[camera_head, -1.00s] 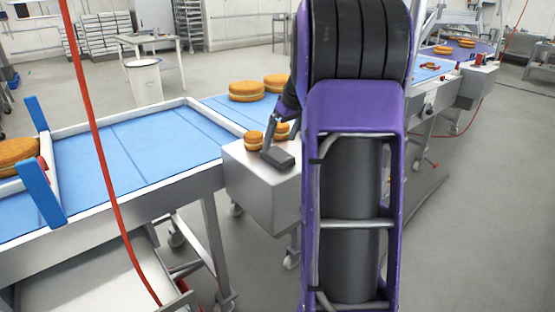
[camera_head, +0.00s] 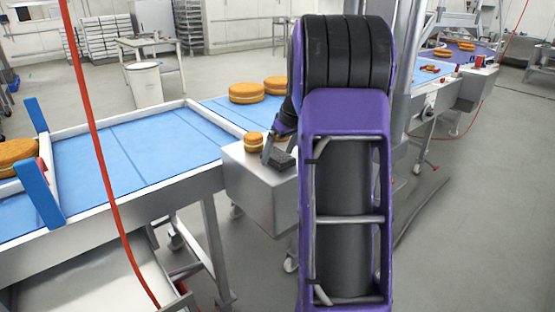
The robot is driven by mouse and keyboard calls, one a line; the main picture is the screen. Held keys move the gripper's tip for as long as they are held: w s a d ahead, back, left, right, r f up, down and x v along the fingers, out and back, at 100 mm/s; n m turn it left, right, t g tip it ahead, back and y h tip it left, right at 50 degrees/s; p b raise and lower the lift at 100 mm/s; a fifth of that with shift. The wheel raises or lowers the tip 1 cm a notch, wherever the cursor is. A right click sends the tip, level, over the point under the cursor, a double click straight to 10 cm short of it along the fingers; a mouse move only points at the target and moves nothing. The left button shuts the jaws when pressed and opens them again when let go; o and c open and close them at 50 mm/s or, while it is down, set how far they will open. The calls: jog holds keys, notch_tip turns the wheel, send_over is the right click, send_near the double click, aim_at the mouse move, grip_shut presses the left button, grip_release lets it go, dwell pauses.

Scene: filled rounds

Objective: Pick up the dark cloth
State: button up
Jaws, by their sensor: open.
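A small dark, flat piece (camera_head: 284,160), which looks like the dark cloth, lies on top of the metal box (camera_head: 258,190) beside the conveyor. My gripper (camera_head: 269,155) is low over the box top, at the left edge of the dark piece. One grey finger shows, pointing down; the other is hidden or cannot be made out. The jaws are open. I cannot tell whether the finger touches the cloth. My purple arm covers the area just right of it.
A small filled round (camera_head: 253,142) stands on the box, just left of my gripper. Larger rounds (camera_head: 246,93) sit on the blue conveyor (camera_head: 150,148) behind. A red hose (camera_head: 97,150) hangs at the left. Open floor (camera_head: 470,230) lies at the right.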

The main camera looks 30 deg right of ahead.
aim_at(279, 156)
jog(key=shift+f, duration=0.2)
jog(key=c, duration=1.4)
notch_tip(279, 156, up, 11)
jog(key=shift+f+p, duration=0.2)
jog(key=shift+p, duration=0.85)
jog(key=shift+c, duration=0.2)
jog(key=o, duration=0.9)
jog(key=c, duration=0.6)
jog(key=shift+s, duration=0.1)
